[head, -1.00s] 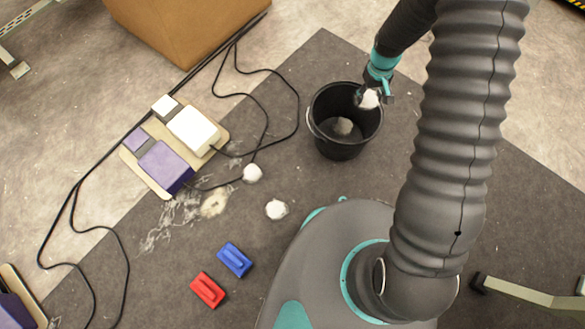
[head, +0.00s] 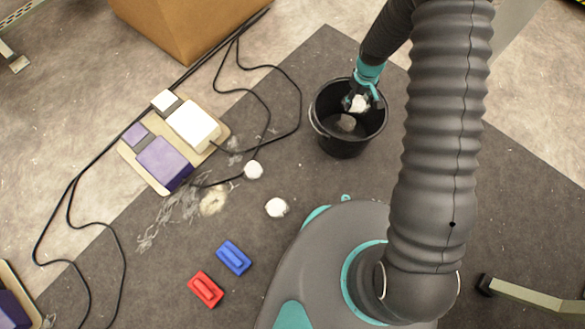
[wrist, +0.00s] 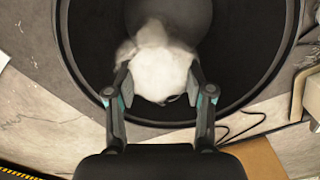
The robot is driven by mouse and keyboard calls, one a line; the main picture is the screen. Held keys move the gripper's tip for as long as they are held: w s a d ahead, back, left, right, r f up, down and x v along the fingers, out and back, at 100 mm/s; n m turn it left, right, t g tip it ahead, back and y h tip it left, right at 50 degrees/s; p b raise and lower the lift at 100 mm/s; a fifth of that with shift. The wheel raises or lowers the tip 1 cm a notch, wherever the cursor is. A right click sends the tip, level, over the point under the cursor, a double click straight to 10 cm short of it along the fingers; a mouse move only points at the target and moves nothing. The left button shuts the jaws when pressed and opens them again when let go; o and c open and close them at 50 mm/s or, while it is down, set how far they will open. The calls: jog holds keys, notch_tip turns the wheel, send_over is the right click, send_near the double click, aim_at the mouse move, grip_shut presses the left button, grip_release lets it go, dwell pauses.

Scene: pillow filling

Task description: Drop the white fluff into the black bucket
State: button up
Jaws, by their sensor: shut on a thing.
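The black bucket (head: 342,148) stands on the dark mat in the head view. Its rim (wrist: 75,62) surrounds my gripper's fingers in the wrist view. My gripper (head: 358,103) is over the bucket's opening, toward its far right side. It is shut on a white fluff ball (wrist: 162,74), held between the two fingertips; the ball also shows in the head view (head: 360,103). Another pale clump of fluff (head: 347,122) lies inside the bucket. Two white fluff balls lie on the mat, one near the cable (head: 253,169) and one nearer my base (head: 277,207).
A board with purple and white blocks (head: 165,163) lies left, with black cables (head: 299,105) looping around it. Loose wisps and a cream clump (head: 213,201) lie on the mat. A cardboard box (head: 185,30) stands behind.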

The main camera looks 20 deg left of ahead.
aim_at(358, 100)
jog(key=o, duration=0.8)
jog(key=shift+o, duration=0.2)
notch_tip(358, 100, up, 12)
dwell(0.6)
